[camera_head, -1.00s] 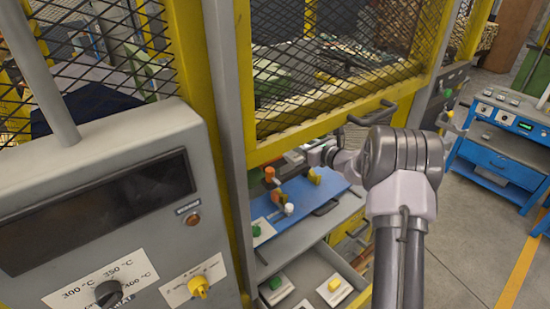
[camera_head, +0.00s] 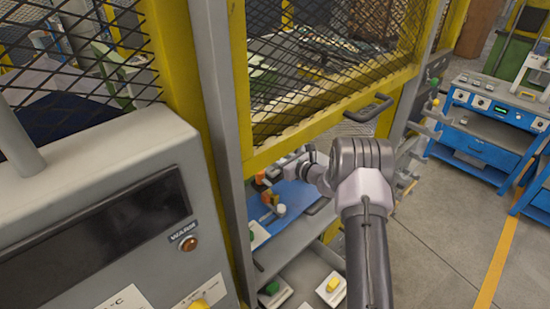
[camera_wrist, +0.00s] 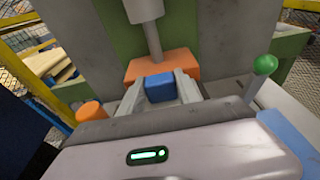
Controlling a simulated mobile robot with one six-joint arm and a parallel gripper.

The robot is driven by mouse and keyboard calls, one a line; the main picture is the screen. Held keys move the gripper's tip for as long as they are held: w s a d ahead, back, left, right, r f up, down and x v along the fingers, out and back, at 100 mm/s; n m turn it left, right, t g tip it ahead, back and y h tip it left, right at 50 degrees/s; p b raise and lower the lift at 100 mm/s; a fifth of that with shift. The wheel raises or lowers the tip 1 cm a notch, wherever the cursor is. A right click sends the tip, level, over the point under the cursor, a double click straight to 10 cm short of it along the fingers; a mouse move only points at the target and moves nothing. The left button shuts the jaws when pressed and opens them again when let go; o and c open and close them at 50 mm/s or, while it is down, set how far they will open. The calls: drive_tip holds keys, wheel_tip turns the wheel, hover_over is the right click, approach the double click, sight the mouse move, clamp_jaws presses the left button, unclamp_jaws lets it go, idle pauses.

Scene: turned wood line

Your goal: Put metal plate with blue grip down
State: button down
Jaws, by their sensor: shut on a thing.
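The blue grip (camera_wrist: 158,87) shows in the wrist view between the two pale fingers of my gripper (camera_wrist: 160,90), which is shut on it. The metal plate under the grip is mostly hidden, so I cannot tell whether it touches anything. An orange block (camera_wrist: 150,69) lies just beyond the grip, below a grey vertical rod (camera_wrist: 153,40). In the head view, my arm reaches in under the yellow frame. The gripper's fingertips and the plate cannot be made out there.
A blue board (camera_head: 296,202) with small orange pieces lies under the yellow mesh guard (camera_head: 300,70). A green knob (camera_wrist: 265,64) stands right of the gripper, an orange cylinder (camera_wrist: 90,113) left. A grey control panel (camera_head: 90,200) fills the head view's left.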

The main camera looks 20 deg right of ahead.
drive_tip(key=shift+f, duration=0.1)
drive_tip(key=c, duration=0.8)
unclamp_jaws()
drive_tip(key=shift+c, duration=0.2)
drive_tip(key=shift+r, duration=0.25)
drive_tip(key=v, duration=1.2)
drive_tip(key=shift+f, duration=0.2)
